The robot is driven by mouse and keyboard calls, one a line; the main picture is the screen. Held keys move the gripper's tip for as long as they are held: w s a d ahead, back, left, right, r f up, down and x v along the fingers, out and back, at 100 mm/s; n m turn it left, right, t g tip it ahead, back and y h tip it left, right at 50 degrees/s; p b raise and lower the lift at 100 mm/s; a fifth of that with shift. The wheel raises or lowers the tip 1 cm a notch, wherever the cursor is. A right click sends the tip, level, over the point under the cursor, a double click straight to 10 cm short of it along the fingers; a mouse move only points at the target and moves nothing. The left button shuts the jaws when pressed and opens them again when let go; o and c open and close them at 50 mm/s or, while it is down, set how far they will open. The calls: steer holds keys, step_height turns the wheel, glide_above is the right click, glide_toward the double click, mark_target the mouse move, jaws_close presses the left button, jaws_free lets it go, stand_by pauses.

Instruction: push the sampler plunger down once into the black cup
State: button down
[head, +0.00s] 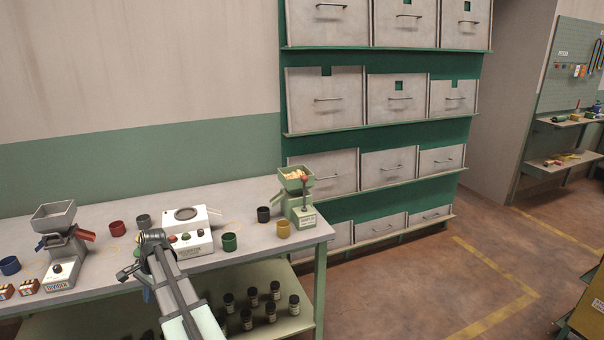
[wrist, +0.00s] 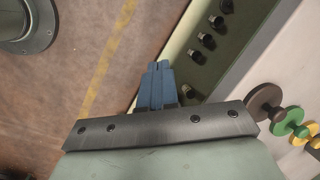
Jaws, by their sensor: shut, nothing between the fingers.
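The sampler (head: 301,207) is a pale green device at the right end of the bench, with a hopper of nuts (head: 295,175) on top. Its plunger appears to be the dark rod with a red knob (head: 304,178) at the front, standing up. A black cup (head: 263,214) stands on the bench just left of the sampler, apart from the yellow cup. My gripper (head: 147,295) is low at the bench's front edge, well left of the sampler. In the wrist view its blue fingers (wrist: 158,66) are shut together and empty, pointing down past the bench edge.
A white boxy device (head: 187,235), a green cup (head: 229,242) and a yellow cup (head: 284,229) stand on the bench (head: 325,231). A grey hopper device (head: 62,250), red cup (head: 117,228) and dark grey cup (head: 143,221) are further left. Bottles (head: 271,311) stand on the shelf below.

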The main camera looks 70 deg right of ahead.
steer(key=w+d+r+m+t, duration=0.1)
steer(key=w+d+r+m, duration=0.1)
steer(key=d+r, duration=0.45)
steer(key=w+d+r+m+t, duration=0.1)
steer(key=w+d+r+m, duration=0.15)
steer(key=d, duration=0.75)
steer(key=s+d+r+m, duration=0.2)
steer(key=s+d+r, duration=0.15)
steer(key=d, duration=0.25)
steer(key=s+d+r+m, duration=0.2)
steer(key=d+r, duration=0.2)
steer(key=d, duration=0.2)
steer(key=s+d+r+m, duration=0.3)
steer(key=s+d+r, duration=0.4)
steer(key=s+d, duration=0.2)
steer(key=s+d+r+m+h, duration=0.1)
steer(key=s+d+r+m, duration=0.2)
steer(key=s+d+r, duration=0.4)
steer(key=s+d+r+m+h, duration=0.1)
steer(key=s+d+r+m, duration=0.2)
steer(key=s, duration=1.5)
steer(key=d+r, duration=0.4)
steer(key=d, duration=0.4)
steer(key=shift+d, duration=0.15)
steer(key=x, duration=1.4)
steer(key=shift+s+d, duration=0.1)
steer(key=shift+s, duration=0.05)
